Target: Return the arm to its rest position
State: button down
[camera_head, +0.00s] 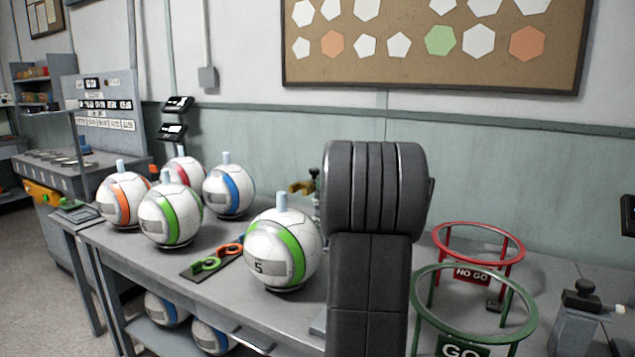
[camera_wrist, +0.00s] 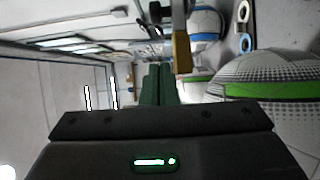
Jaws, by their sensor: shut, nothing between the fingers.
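My arm (camera_head: 375,190) stands upright and dark in the middle of the head view, folded above the bench. It hides my gripper in that view. In the wrist view my gripper (camera_wrist: 157,85) shows two dark green fingers side by side, shut and empty. A white ball with a green stripe (camera_wrist: 265,90) is close by on the right of the wrist view, apart from the fingers. The same kind of ball, marked 5 (camera_head: 282,248), sits on the bench just left of my arm in the head view.
Several striped balls (camera_head: 170,215) stand on the bench (camera_head: 225,285) at left. A red NO GO ring stand (camera_head: 480,240) and a green GO ring stand (camera_head: 475,285) are right of my arm. A brass-coloured part (camera_wrist: 181,52) is near the fingers. Balls sit on the lower shelf.

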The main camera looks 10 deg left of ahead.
jog(key=v, duration=0.4)
jog(key=shift+s+r, duration=0.1)
jog(key=shift+s, duration=0.1)
jog(key=shift+w, duration=0.1)
